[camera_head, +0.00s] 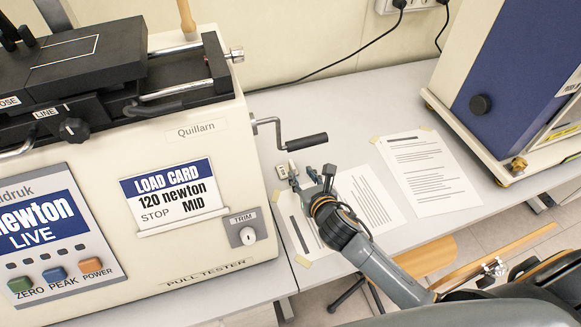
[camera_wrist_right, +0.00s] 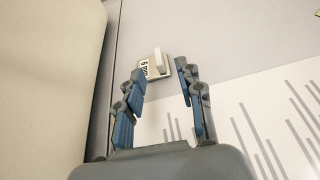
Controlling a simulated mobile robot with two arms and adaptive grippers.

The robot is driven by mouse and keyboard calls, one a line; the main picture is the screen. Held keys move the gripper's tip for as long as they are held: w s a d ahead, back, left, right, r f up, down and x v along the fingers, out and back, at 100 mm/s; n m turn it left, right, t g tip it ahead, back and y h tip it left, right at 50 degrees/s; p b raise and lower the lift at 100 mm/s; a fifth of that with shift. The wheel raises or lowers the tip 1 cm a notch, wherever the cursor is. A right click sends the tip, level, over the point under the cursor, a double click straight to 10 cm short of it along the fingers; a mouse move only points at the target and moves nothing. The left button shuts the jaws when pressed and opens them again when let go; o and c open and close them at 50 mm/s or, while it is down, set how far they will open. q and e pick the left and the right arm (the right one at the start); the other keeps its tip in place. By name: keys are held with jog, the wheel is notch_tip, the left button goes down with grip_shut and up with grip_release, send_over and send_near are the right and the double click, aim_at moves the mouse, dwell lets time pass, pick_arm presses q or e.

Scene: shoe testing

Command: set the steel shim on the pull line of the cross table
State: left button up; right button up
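The steel shim (camera_wrist_right: 157,63) is a small pale piece with a raised tab and a "6 mm" label. It lies on the grey bench just beyond my right fingertips in the wrist view. In the head view the small piece (camera_head: 282,171) sits beside the tester, partly hidden by my right gripper (camera_head: 311,179). My right gripper (camera_wrist_right: 161,78) is open, its fingers apart with nothing between them. The cross table appears to be the black block (camera_head: 110,50) with a white outlined rectangle, on top of the pull tester. A "LINE" label (camera_head: 45,113) is on its front. My left gripper is out of view.
The cream pull tester (camera_head: 200,255) stands close left of my right gripper, with its crank handle (camera_head: 306,142) just above. Printed sheets (camera_head: 432,180) lie on the bench (camera_head: 345,105). A blue and cream machine (camera_head: 510,70) stands at right. A wooden stool (camera_head: 428,257) is below the bench.

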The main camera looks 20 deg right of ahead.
aim_at(293, 164)
jog(key=shift+w+a+f, duration=0.1)
jog(key=shift+w+a, duration=0.05)
jog(key=shift+w, duration=0.3)
jog(key=shift+w+a, duration=0.1)
jog(key=p+x, duration=0.1)
jog(key=x, duration=0.3)
jog(key=shift+w+f, duration=0.35)
jog(key=shift+w, duration=0.15)
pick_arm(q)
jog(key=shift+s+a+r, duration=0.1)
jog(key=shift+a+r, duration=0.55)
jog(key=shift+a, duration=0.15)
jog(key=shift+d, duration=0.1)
pick_arm(e)
grip_shut()
